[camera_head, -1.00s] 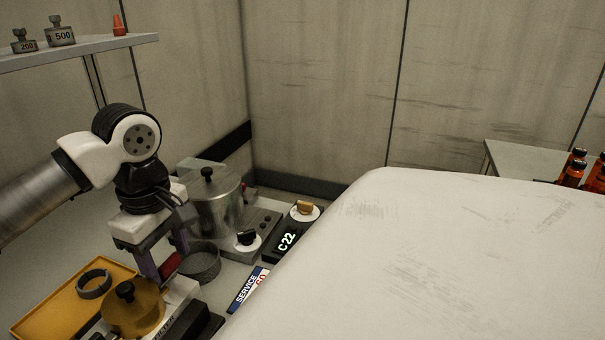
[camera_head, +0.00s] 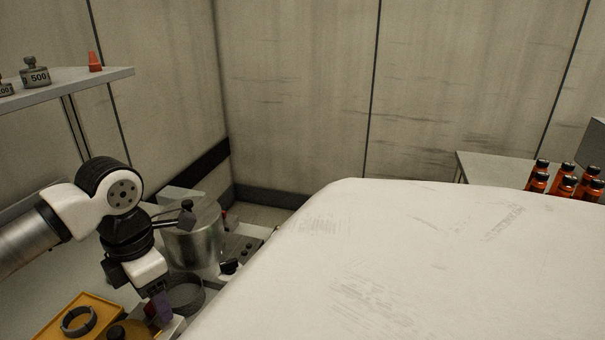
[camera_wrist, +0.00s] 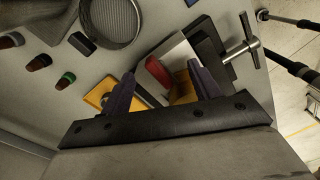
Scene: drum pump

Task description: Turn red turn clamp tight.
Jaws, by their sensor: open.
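A red part (camera_wrist: 158,72), which looks like the red turn clamp, sits beside a white and black block (camera_wrist: 190,50) in the wrist view. My gripper (camera_wrist: 162,88) is open, with its two purple fingers on either side of the red part. Whether a finger touches it I cannot tell. In the head view my gripper (camera_head: 158,305) is low at the left, tilted, and a bit of red (camera_head: 151,309) shows by its fingers. The rest of the clamp is hidden by the gripper and the picture edge.
A T-handled screw (camera_wrist: 240,50) sticks out beside the block. A round grey dish (camera_head: 187,293) and a metal pot (camera_head: 194,243) stand close to my gripper. A yellow tray (camera_head: 62,318) holds a grey ring (camera_head: 78,321). A large white surface (camera_head: 400,260) fills the right.

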